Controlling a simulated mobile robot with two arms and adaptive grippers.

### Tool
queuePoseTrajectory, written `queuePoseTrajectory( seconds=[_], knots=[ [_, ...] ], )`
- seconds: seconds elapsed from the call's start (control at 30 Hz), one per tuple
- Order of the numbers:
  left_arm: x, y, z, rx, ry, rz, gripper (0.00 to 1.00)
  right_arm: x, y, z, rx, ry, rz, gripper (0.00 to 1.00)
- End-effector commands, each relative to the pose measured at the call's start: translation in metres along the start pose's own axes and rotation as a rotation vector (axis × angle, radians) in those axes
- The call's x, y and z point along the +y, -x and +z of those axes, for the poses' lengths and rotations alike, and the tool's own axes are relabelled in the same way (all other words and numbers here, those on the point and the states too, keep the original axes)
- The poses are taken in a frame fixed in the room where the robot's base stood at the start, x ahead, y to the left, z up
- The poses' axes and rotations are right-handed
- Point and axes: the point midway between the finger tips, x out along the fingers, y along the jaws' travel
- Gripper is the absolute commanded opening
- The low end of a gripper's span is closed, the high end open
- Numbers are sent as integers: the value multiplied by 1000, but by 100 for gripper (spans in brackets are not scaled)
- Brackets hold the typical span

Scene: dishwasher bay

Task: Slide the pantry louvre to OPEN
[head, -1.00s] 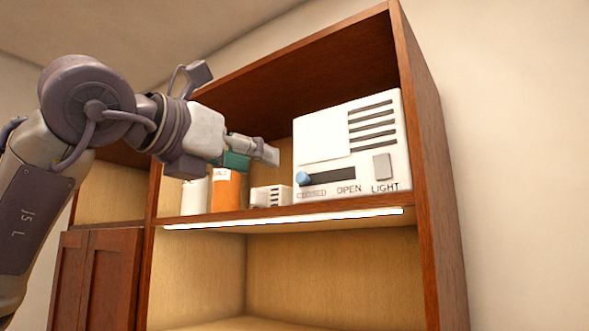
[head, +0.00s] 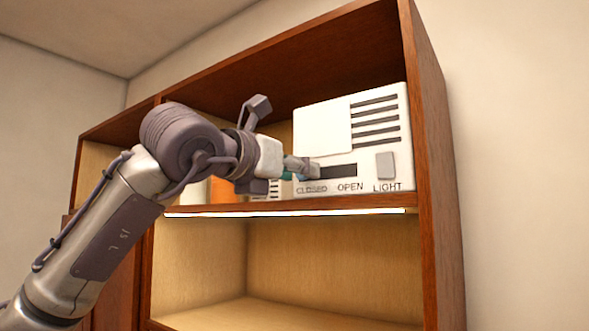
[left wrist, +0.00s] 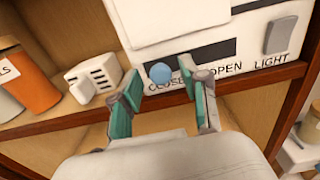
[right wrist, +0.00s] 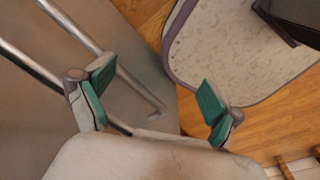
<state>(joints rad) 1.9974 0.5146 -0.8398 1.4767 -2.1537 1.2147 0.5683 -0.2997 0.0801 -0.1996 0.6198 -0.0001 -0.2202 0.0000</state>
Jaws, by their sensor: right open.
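The white louvre unit (head: 322,130) stands on the upper shelf, with dark slats at its upper right and a dark slot (head: 340,171) above the words CLOSED and OPEN. In the left wrist view its round blue knob (left wrist: 160,73) is at the CLOSED end of the slot. My left gripper (head: 313,172) is at that end and hides most of the knob in the head view. In the left wrist view the left gripper (left wrist: 159,74) is open, with one finger on each side of the knob. My right gripper (right wrist: 155,84) is open and empty, away from the unit.
A LIGHT switch (head: 385,165) is at the unit's right. A small vented white box (left wrist: 94,78) and an orange canister (left wrist: 28,78) stand to the left. The shelf's front edge (left wrist: 60,122) runs below. The lower shelf space (head: 330,260) is empty.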

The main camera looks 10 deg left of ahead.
Motion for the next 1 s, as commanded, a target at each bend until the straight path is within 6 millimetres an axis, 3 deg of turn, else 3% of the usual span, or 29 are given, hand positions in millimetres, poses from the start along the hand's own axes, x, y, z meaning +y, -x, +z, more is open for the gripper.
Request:
queuePoseTrajectory(
  seconds=[0.03, 0.23, 0.57, 0.83, 1.0],
  knots=[
    [0, 0, 0, 0, 0, 0, 33, 0, 0, 0, 0, 0, 0, 92],
    [0, 0, 0, 0, 0, 0, 0, 0, 0, 0, 0, 0, 0, 92],
    [-4, 0, 0, -1, -1, -2, 0, 0, -2, 0, 0, 0, 0, 92],
    [-59, 0, -2, -2, -3, -5, 0, -3, -24, 2, 1, -1, -3, 92],
    [-75, 0, 0, -2, -2, -2, 0, -2, -28, 2, 0, 0, -2, 92]
  ],
)
